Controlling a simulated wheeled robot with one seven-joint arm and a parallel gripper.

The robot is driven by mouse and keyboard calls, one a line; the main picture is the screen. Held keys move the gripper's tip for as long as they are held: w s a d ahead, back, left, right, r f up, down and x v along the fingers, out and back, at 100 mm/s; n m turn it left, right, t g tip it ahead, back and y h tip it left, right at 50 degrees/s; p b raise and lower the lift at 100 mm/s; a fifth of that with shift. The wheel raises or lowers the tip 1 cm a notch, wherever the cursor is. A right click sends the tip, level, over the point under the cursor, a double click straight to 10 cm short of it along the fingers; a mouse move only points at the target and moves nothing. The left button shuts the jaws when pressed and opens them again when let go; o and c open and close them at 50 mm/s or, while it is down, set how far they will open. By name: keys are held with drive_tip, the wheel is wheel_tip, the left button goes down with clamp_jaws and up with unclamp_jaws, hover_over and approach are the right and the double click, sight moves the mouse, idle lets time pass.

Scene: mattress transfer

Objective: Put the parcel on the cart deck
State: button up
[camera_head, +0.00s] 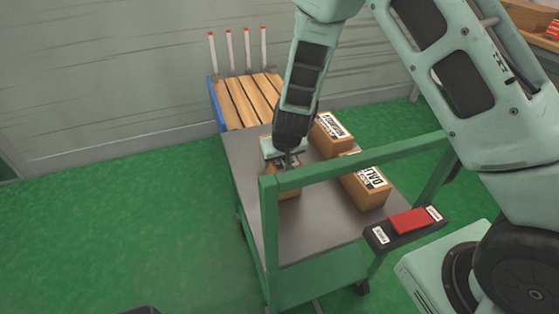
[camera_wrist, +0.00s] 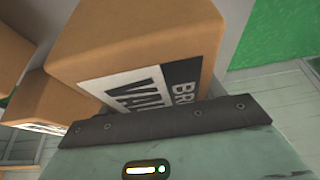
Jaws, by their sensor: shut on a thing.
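The parcel (camera_head: 287,188) is a brown cardboard box, seen in the head view below my gripper (camera_head: 289,160) and partly hidden by the cart's green rail. The wrist view shows the parcel (camera_wrist: 140,40) close up, with a black-and-white label, against the gripper's dark edge. My gripper is shut on it. The grey cart deck (camera_head: 310,232) lies under the parcel. I cannot tell whether the parcel touches the deck or hangs just above it.
Two other labelled boxes, a rear one (camera_head: 328,138) and a front one (camera_head: 362,188), stand on the deck's right side. A green handle frame (camera_head: 350,165) rises at the near end. A slatted wooden platform (camera_head: 250,100) with white posts adjoins the far end. The deck's front is clear.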

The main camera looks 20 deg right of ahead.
drive_tip(key=o, duration=1.5)
drive_tip(key=p+v, duration=0.3)
drive_tip(key=v, duration=0.9)
drive_tip(key=shift+r, duration=0.1)
